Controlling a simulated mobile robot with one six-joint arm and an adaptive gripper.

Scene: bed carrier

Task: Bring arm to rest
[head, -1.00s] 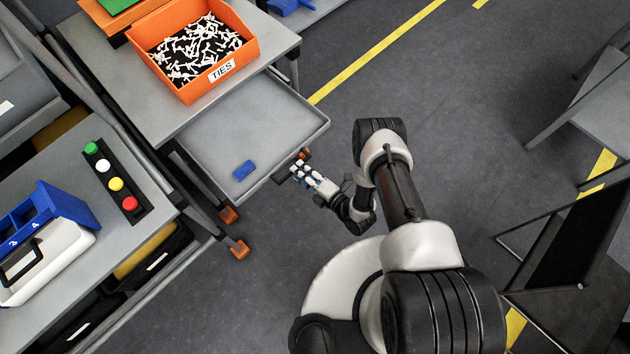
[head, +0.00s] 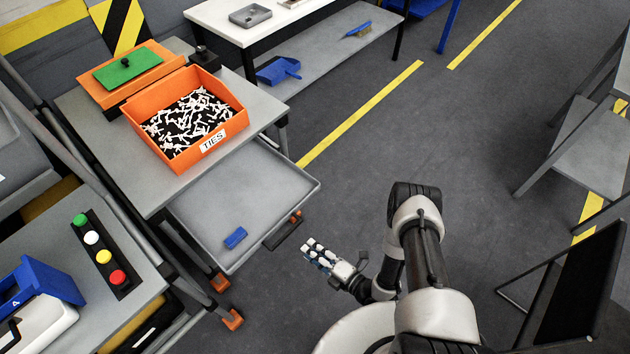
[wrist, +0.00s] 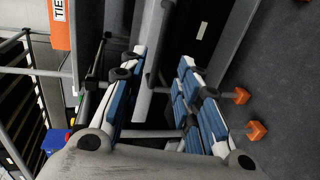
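My gripper (head: 314,252) hangs in free air over the floor, to the right of the open drawer (head: 197,203) and a little apart from the drawer's dark handle (head: 283,233). In the wrist view my gripper (wrist: 157,75) has its two blue-and-white fingers spread apart, with nothing between them. My arm (head: 425,245) is bent and stands at the lower right of the head view. A small blue block (head: 236,237) lies in the drawer near its front.
An orange bin (head: 170,163) labelled TIES stands on the cart top (head: 100,105) above the drawer. A panel with coloured buttons (head: 100,255) is at the left. A white table (head: 230,25) stands at the back.

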